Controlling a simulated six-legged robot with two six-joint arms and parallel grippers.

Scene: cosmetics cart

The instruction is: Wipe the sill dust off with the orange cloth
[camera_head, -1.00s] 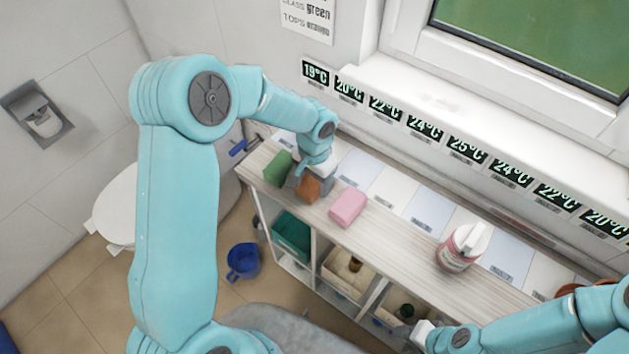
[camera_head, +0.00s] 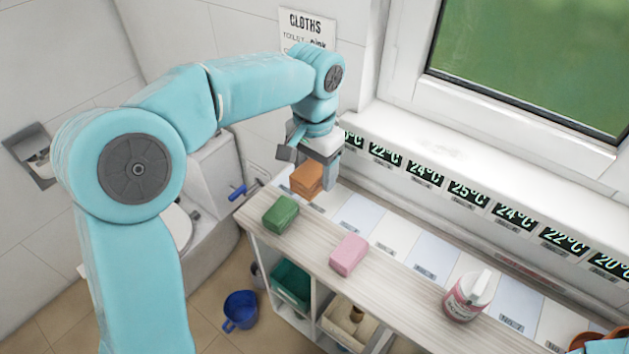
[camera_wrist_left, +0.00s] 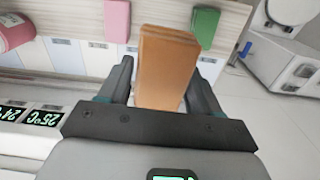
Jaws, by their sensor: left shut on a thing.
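The orange cloth (camera_head: 307,180) is a folded block held between the fingers of my left gripper (camera_head: 309,165), raised above the far left end of the shelf top. In the left wrist view the cloth (camera_wrist_left: 165,65) sticks out between the two dark fingers of that gripper (camera_wrist_left: 162,88), which is shut on it. The white window sill (camera_head: 470,143) runs along the wall to the right of the gripper, and the cloth is apart from it. My right gripper is out of view.
A green cloth (camera_head: 281,214) and a pink cloth (camera_head: 349,255) lie on the shelf top (camera_head: 385,291). A pink bottle (camera_head: 466,299) with a white top stands farther right. Temperature displays (camera_head: 468,194) line the wall below the sill. A blue bucket (camera_head: 240,310) stands on the floor.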

